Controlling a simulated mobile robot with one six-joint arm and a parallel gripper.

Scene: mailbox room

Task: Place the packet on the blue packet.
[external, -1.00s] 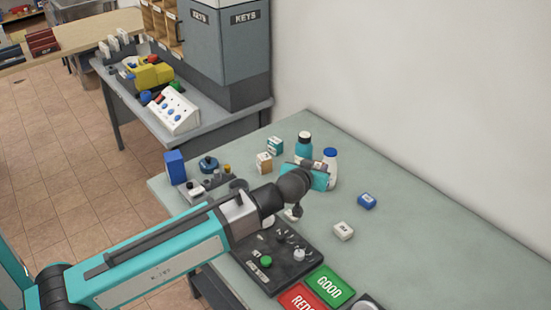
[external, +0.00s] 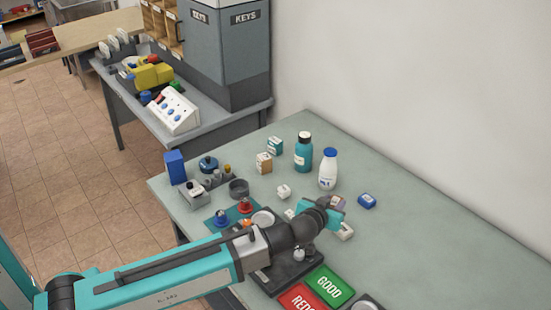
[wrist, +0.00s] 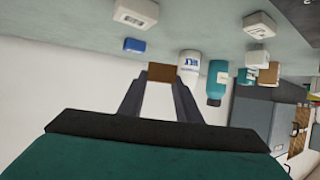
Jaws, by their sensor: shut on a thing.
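My gripper (wrist: 160,85) is shut on a brown packet (wrist: 160,72), which sits between the fingertips in the wrist view. In the external view my gripper (external: 334,205) and a bit of the brown packet (external: 339,201) are left of the blue packet; most of the held packet is hidden by the wrist. The blue packet (external: 367,201), small with a white label, lies on the table. It also shows in the wrist view (wrist: 134,46), up and left of the held packet. The two are apart. The held packet's height above the table is hard to tell.
A white packet (external: 345,231) lies just below my gripper in the external view. A white bottle with a blue cap (external: 328,170) and a teal bottle (external: 303,152) stand behind. The green GOOD tile (external: 329,286) is in front. The table right of the blue packet is clear.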

